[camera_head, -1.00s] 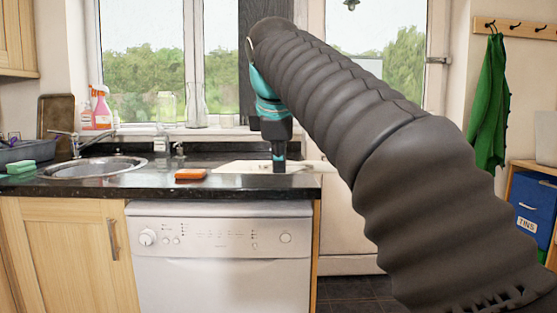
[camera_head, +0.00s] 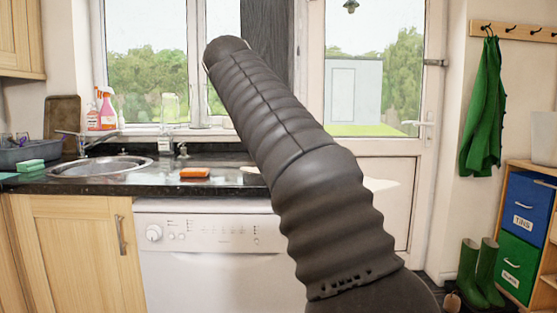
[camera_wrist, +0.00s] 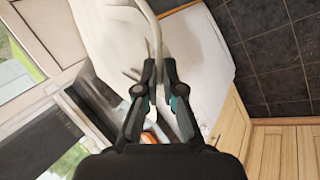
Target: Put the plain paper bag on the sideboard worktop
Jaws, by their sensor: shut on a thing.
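The pale cream plain paper bag (camera_head: 381,184) shows to the right of my arm in the head view, in front of the door. A small pale end shows left of the arm; the middle is hidden behind it. In the wrist view the bag (camera_wrist: 108,38) hangs beyond my gripper (camera_wrist: 158,68), whose fingers are shut on a thin strap-like part of it. My gripper is hidden in the head view. A low wooden unit at the right, which looks like the sideboard, has a pale worktop (camera_head: 541,171) partly cut off by the picture edge.
Blue (camera_head: 524,208) and green (camera_head: 518,264) bins sit in the wooden unit. A whitish container (camera_head: 543,138) stands on its top. Green boots (camera_head: 481,272) stand before it. The dark counter (camera_head: 110,185) holds a sink (camera_head: 100,166) and an orange sponge (camera_head: 195,173), above the dishwasher (camera_head: 215,255).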

